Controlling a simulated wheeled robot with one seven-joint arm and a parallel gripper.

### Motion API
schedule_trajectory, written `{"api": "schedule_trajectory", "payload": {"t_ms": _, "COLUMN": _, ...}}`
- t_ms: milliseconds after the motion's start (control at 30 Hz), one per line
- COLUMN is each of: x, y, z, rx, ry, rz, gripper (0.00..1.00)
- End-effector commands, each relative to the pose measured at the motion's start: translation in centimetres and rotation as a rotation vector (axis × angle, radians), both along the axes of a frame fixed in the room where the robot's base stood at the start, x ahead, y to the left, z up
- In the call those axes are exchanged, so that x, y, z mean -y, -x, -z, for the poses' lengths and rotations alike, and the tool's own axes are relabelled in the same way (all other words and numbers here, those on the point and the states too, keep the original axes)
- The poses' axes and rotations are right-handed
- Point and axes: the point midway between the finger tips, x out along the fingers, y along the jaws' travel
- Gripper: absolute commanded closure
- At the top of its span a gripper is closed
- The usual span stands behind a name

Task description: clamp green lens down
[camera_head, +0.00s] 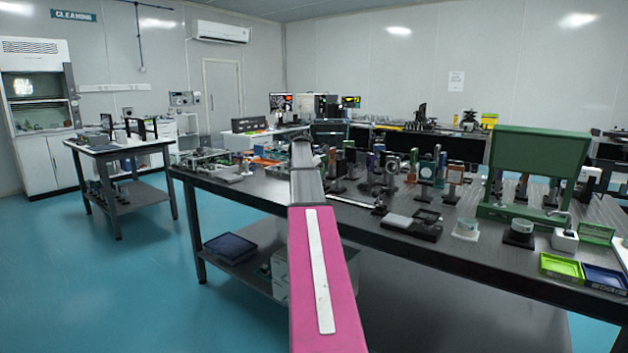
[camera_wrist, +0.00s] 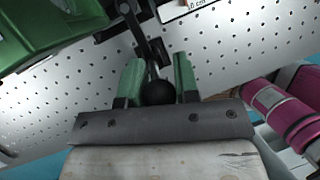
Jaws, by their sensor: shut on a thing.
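In the wrist view my gripper (camera_wrist: 160,72) has its two green fingers on either side of a black ball knob (camera_wrist: 158,93) and is shut on it. A thin dark lever runs up from the knob toward a black mount (camera_wrist: 150,45) on the perforated table top. I cannot make out a green lens in the wrist view. In the head view many small posts and mounts (camera_head: 426,170) stand on the long dark table (camera_head: 400,240); which one holds the green lens is too small to tell. My arm hides my gripper there.
A large green frame (camera_head: 540,155) stands at the right of the long table; a green body (camera_wrist: 45,30) is close at the upper left in the wrist view. Yellow-green (camera_head: 561,266) and blue (camera_head: 606,279) trays sit at the front right edge. A white scale strip (camera_wrist: 185,8) lies beyond the mount.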

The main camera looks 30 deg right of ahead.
Motion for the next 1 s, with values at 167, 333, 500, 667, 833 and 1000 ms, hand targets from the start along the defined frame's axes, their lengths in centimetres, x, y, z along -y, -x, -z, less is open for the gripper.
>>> {"api": "schedule_trajectory", "payload": {"t_ms": 167, "x": 0.48, "y": -0.33, "z": -0.04, "rx": -0.035, "ry": -0.083, "rz": 0.0, "gripper": 1.0}}
{"api": "schedule_trajectory", "payload": {"t_ms": 333, "x": 0.66, "y": -0.32, "z": -0.01, "rx": -0.053, "ry": -0.131, "rz": 0.002, "gripper": 1.0}}
{"api": "schedule_trajectory", "payload": {"t_ms": 500, "x": 0.7, "y": -0.27, "z": 0.03, "rx": -0.063, "ry": -0.151, "rz": 0.002, "gripper": 1.0}}
{"api": "schedule_trajectory", "payload": {"t_ms": 667, "x": 0.7, "y": -0.26, "z": 0.04, "rx": -0.066, "ry": -0.155, "rz": 0.001, "gripper": 1.0}}
{"api": "schedule_trajectory", "payload": {"t_ms": 833, "x": 0.72, "y": -0.26, "z": 0.06, "rx": -0.064, "ry": -0.155, "rz": 0.002, "gripper": 1.0}}
{"api": "schedule_trajectory", "payload": {"t_ms": 1000, "x": 0.72, "y": -0.27, "z": 0.05, "rx": -0.064, "ry": -0.154, "rz": 0.002, "gripper": 0.46}}
